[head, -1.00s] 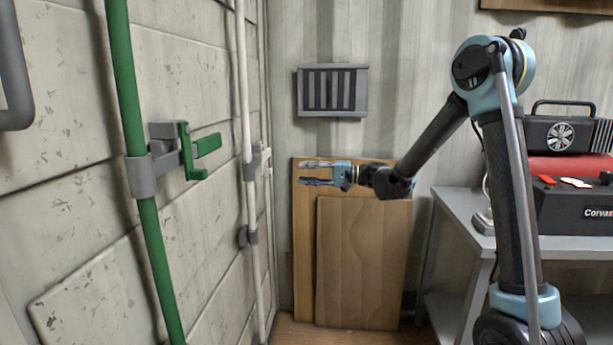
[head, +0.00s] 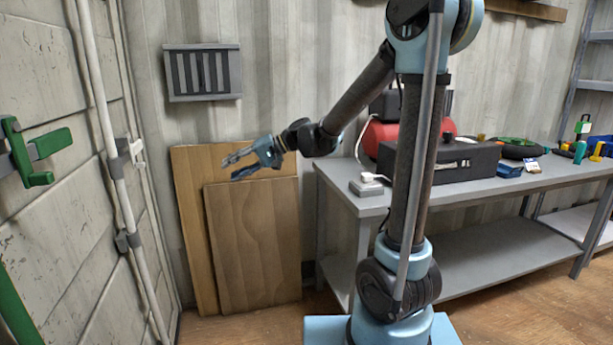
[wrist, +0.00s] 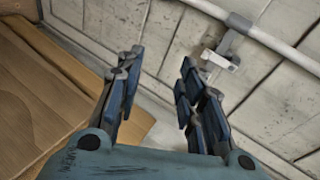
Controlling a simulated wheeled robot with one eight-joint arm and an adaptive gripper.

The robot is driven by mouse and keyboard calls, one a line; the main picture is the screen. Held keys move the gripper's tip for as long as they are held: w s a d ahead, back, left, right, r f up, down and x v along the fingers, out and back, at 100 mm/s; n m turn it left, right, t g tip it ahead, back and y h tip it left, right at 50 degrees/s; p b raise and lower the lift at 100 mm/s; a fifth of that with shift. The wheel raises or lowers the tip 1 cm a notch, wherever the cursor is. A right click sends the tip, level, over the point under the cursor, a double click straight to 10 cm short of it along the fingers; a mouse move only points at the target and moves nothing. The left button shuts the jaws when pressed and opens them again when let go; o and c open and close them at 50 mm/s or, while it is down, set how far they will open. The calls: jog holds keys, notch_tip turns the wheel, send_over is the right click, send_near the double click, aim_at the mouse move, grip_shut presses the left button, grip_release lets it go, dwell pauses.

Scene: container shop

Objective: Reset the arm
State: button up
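My gripper (head: 243,163) is open and empty in the head view. It is in the air in front of the wooden boards, pointing left toward the panelled wall. My arm bends at a high elbow and reaches out to the left from its column. In the wrist view, my gripper's two fingers (wrist: 158,95) stand apart with nothing between them. Beyond them are the white pipe and the pale wall.
Wooden boards (head: 252,245) lean on the back wall below a grey vent (head: 202,72). A white pipe (head: 108,140) and a green latch handle (head: 35,155) are on the left wall. A grey workbench (head: 470,195) with a black toolbox (head: 470,160) stands at the right. Floor shows in front of the boards.

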jog(key=s+d+f+m+t+h, duration=0.1)
jog(key=s+d+f+h, duration=0.3)
jog(key=d, duration=1)
jog(key=s+d+f+m+t+h, duration=0.1)
jog(key=s+d+f+h, duration=0.3)
jog(key=d, duration=1)
jog(key=s+d+f+m+t+h, duration=0.1)
jog(key=s+d+f+h, duration=0.4)
jog(key=s+d+f, duration=0.4)
jog(key=s+d, duration=0.3)
jog(key=d, duration=0.2)
jog(key=shift+s+t, duration=0.25)
jog(key=shift+t, duration=0.05)
jog(key=shift+f, duration=0.1)
